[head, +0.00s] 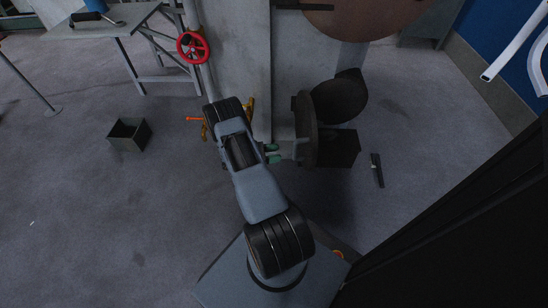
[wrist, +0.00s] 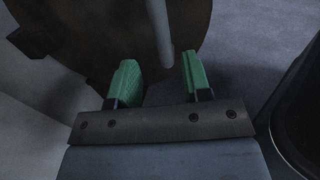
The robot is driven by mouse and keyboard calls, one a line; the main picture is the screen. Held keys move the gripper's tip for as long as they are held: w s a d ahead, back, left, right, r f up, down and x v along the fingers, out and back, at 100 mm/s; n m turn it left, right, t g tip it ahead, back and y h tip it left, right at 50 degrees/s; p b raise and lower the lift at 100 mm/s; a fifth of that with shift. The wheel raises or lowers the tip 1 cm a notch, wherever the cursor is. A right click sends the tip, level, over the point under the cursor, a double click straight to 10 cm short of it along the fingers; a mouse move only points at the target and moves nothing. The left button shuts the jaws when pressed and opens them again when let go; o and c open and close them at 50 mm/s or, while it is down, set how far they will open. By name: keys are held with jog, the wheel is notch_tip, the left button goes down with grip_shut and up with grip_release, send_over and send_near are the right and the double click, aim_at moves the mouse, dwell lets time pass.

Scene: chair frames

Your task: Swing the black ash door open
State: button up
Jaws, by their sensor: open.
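The black ash door (head: 307,130) is a dark round plate, seen nearly edge-on right of my gripper in the head view. In the wrist view the dark plate (wrist: 85,45) fills the upper left. A grey bar (wrist: 160,30), which looks like its handle, comes down from the top edge toward the space between my fingers. My gripper (wrist: 160,80) is open, with green fingertips. In the head view it (head: 272,153) is just left of the door. The bar's lower end shows between the fingertips; I cannot tell whether it touches either finger.
Behind the door are a dark rounded part (head: 338,99) and a black box (head: 340,148). A pale column (head: 240,60) with a red handwheel (head: 192,47) stands beyond. A small bin (head: 129,134) and a dark bar (head: 376,170) lie on the floor. Open floor is at left.

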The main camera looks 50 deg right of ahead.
aim_at(294, 151)
jog(key=p+x, duration=0.1)
jog(key=x, duration=0.7)
jog(key=shift+s+f+p, duration=0.1)
jog(key=shift+p, duration=0.2)
jog(key=c, duration=0.8)
jog(key=shift+a, duration=0.1)
jog(key=shift+w, duration=0.3)
jog(key=shift+w+a+b, duration=0.4)
jog(key=shift+w+a, duration=0.05)
jog(key=shift+w, duration=0.25)
jog(key=o, duration=1)
jog(key=shift+c, duration=0.2)
jog(key=p+v, duration=0.2)
jog(key=v, duration=1.2)
